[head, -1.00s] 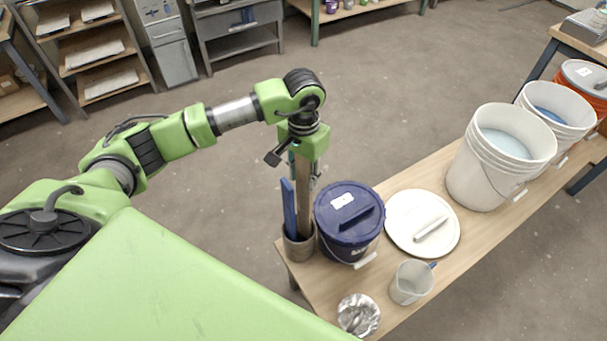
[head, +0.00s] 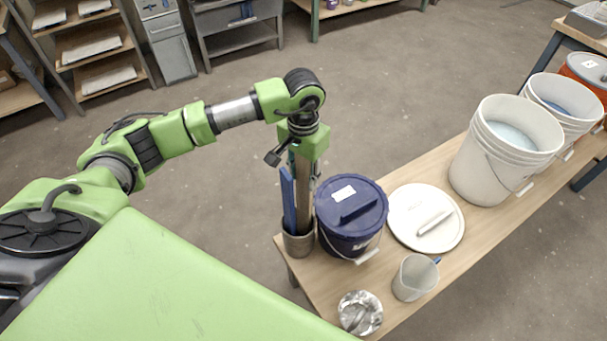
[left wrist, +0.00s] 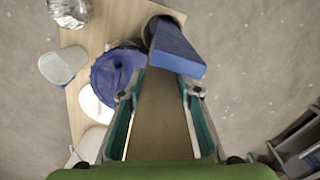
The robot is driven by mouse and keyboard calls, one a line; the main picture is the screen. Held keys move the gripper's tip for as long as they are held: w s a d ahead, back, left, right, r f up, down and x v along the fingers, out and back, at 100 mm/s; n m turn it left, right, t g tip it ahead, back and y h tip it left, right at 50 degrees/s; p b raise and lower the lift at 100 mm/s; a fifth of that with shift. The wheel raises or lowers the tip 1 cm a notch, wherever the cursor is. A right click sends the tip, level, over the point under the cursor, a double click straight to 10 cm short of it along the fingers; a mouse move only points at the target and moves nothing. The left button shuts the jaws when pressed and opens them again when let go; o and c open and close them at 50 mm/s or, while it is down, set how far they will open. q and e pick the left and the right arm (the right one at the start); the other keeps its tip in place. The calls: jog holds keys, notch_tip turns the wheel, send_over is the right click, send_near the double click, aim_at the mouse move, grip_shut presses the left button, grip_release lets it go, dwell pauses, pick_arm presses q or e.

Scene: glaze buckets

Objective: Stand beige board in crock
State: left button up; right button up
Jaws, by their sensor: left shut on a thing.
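The beige board (head: 304,208), a long brown-tan slat, stands nearly upright with its lower end inside the grey crock (head: 298,245) at the bench's near left corner. My left gripper (head: 304,174) is above the crock and shut on the board's upper part. The left wrist view shows the board (left wrist: 160,118) between the two teal-padded fingers (left wrist: 160,93). A blue board (head: 288,200) leans in the same crock, left of the beige one; it also shows in the left wrist view (left wrist: 178,50). The board's bottom end is hidden by the crock wall. My right gripper is out of view.
A dark blue lidded bucket (head: 350,222) stands close against the crock's right side. Floor left of the crock is clear.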

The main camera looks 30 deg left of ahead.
aim_at(303, 183)
pick_arm(q)
jog(key=shift+f+b, duration=1.4)
jog(key=shift+f, duration=0.25)
jog(key=o, duration=1.4)
